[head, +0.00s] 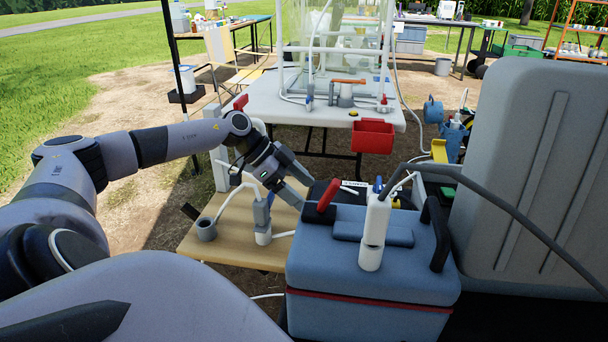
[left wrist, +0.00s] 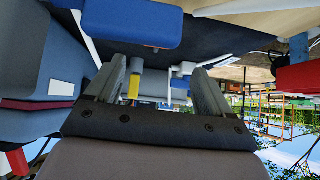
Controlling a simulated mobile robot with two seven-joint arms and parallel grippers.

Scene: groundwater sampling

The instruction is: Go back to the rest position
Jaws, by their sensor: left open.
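My left gripper (head: 303,192) is open above the right end of the wooden board, just behind the blue cooler box (head: 365,318). Its two fingers (left wrist: 157,75) stand apart in the left wrist view, with nothing between their tips. My left arm reaches in from the left with its elbow bent. My right gripper does not show in either view.
The wooden board (head: 225,245) also carries a grey cup (head: 206,229). A white fitting (head: 373,235) with a grey hose stands on the cooler. A large grey case (head: 530,190) blocks the right. Grass lies left.

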